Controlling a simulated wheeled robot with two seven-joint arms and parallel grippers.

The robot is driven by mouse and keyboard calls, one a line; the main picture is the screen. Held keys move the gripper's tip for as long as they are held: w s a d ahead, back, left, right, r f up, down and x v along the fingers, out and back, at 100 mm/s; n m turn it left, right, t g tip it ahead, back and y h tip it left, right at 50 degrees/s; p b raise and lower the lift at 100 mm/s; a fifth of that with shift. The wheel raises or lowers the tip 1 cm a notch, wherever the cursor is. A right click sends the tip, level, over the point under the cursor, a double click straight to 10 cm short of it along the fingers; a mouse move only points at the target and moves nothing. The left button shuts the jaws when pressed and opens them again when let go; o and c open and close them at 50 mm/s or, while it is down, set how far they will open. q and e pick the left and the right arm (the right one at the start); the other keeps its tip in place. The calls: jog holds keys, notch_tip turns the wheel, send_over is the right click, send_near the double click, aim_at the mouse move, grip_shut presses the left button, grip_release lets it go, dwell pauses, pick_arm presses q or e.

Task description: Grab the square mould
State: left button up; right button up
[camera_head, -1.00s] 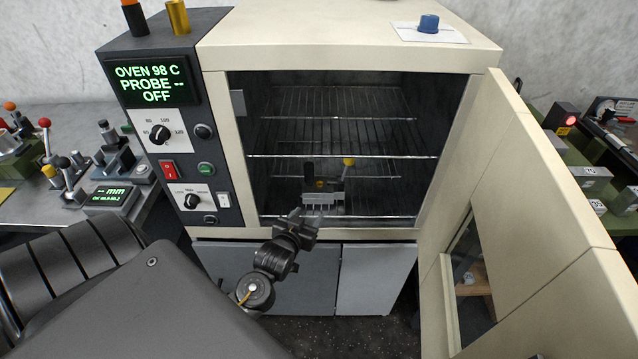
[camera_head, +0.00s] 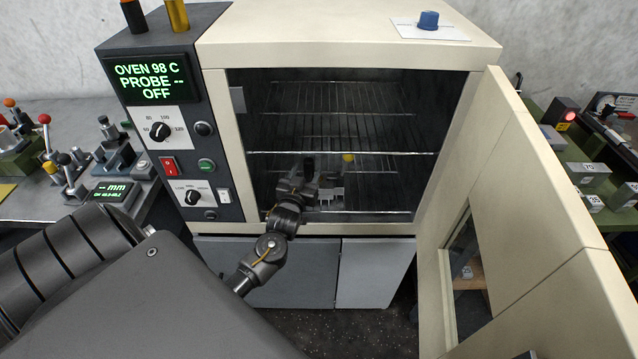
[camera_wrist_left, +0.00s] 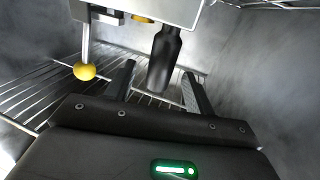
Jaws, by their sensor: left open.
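The square mould, a light grey metal block (camera_head: 330,194) with a black handle and a yellow-knobbed lever, sits on the lower rack inside the open oven. In the left wrist view the block (camera_wrist_left: 165,8) is cut off at the top edge. Its black handle (camera_wrist_left: 164,58) hangs between my two fingers, and the yellow knob (camera_wrist_left: 85,72) lies left of them. My left gripper (camera_head: 308,184) is open, inside the oven mouth at the mould. It also shows in the left wrist view (camera_wrist_left: 158,70), with no clear contact on the handle. My right gripper is out of view.
The oven door (camera_head: 530,190) stands open on the right. Wire racks (camera_head: 340,152) cross the chamber above the mould. The control panel (camera_head: 168,130) is left of the opening. Benches with small fixtures flank the oven.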

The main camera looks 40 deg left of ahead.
pick_arm(q)
jog(key=p+x, duration=0.1)
jog(key=x, duration=0.3)
jog(key=shift+w+a+p, duration=0.1)
jog(key=shift+w+p, duration=0.15)
jog(key=shift+p, duration=0.05)
jog(key=shift+w+a, duration=0.15)
jog(key=shift+w, duration=0.15)
jog(key=shift+c, duration=0.2)
jog(key=c, duration=0.9)
grip_shut()
jog(key=shift+r, duration=0.1)
